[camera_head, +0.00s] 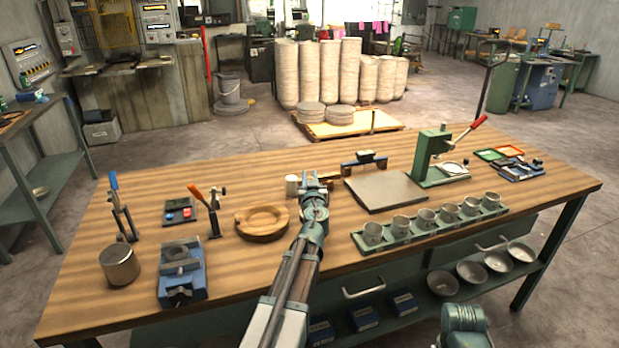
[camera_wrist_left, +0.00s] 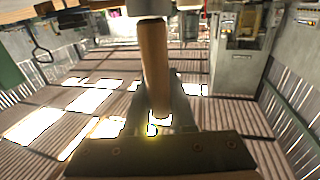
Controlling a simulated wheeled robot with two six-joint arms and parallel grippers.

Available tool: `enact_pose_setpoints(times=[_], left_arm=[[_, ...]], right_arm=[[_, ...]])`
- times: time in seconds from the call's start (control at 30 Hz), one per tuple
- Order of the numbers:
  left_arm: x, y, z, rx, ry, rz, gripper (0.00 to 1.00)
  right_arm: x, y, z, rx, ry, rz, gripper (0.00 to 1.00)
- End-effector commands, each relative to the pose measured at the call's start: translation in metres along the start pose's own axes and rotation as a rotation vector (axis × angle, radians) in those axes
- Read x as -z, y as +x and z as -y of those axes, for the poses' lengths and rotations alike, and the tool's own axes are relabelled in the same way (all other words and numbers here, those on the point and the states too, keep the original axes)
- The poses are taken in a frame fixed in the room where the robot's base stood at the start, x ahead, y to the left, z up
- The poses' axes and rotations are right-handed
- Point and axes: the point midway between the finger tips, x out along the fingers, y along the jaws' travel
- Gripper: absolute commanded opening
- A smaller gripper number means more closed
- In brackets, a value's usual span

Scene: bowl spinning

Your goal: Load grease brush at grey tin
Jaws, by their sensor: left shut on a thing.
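My left gripper (camera_head: 316,180) is over the middle of the workbench, near its far edge. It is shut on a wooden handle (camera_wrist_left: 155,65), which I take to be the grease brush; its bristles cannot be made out. In the left wrist view the handle runs up to a pale grey end at the top edge. A small pale tin (camera_head: 291,186) stands just left of the gripper. A larger grey metal tin (camera_head: 120,265) stands at the bench's front left. I cannot tell which is the grey tin meant. My right gripper is out of view.
A blue clamp fixture (camera_head: 181,272) and handled tools stand further left. To the right are a flat grey plate (camera_head: 385,191), a green tray of cups (camera_head: 430,222) and a green lever press (camera_head: 433,160).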

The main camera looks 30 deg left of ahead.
Motion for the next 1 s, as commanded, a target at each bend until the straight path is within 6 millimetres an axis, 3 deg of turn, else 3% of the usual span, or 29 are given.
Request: enact_pose_setpoints(times=[1.0], left_arm=[[-0.01,0.0,0.0,0.0,0.0,0.0,0.0]], right_arm=[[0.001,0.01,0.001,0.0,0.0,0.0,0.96]])
